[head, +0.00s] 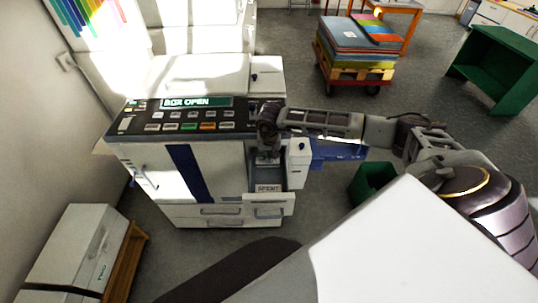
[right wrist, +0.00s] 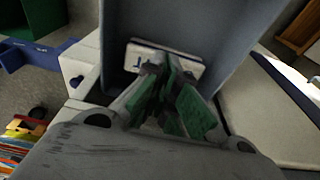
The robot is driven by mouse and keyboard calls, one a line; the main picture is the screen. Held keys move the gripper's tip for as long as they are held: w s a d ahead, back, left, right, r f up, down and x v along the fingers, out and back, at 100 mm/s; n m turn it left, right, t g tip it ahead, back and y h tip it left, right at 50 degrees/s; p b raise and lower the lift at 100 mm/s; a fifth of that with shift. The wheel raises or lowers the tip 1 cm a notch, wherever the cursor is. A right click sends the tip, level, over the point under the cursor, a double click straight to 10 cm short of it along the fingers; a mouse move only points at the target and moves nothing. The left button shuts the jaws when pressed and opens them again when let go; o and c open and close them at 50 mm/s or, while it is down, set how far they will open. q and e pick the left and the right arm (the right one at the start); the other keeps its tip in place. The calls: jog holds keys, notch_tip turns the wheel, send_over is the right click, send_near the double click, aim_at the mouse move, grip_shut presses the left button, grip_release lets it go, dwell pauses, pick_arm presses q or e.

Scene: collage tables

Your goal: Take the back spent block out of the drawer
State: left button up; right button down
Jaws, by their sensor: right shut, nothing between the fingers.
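The drawer (head: 268,198), labelled SPENT, is pulled open at the right front of the white copier (head: 213,165). My right gripper (head: 267,158) points down into it from above. In the right wrist view the right gripper (right wrist: 172,105), with green finger pads, is shut and empty between grey walls. A white piece (right wrist: 190,66) with dark marks lies just beyond the fingertips; I cannot tell whether it is a spent block or a label, or whether the fingers touch it. The fingers and arm hide much of the drawer inside. My left gripper is not in view.
The copier's display (head: 197,102) reads BOX OPEN. A blue tray (head: 335,150) and a dark green bin (head: 371,180) are right of the drawer. A pallet cart (head: 354,65) with coloured sheets stands behind. Floor between is clear.

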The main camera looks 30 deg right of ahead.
jog(key=shift+w+d, duration=0.35)
jog(key=shift+w, duration=0.25)
jog(key=shift+f, duration=0.6)
jog(key=shift+s+f, duration=0.15)
jog(key=shift+f, duration=0.05)
jog(key=shift+s+a+f, duration=0.1)
jog(key=shift+s+f, duration=0.05)
jog(key=shift+s, duration=0.15)
jog(key=shift+s+a+b, duration=0.1)
jog(key=shift+s+a, duration=0.4)
jog(key=shift+s, duration=0.25)
jog(key=shift+s+a+b, duration=0.1)
jog(key=shift+s+a, duration=0.4)
jog(key=shift+s, duration=0.3)
jog(key=shift+s+a+b, duration=0.1)
jog(key=shift+s+a, duration=0.4)
jog(key=shift+s, duration=0.25)
jog(key=shift+w+d+r, duration=0.1)
jog(key=shift+w+r, duration=0.1)
jog(key=shift+r, duration=0.6)
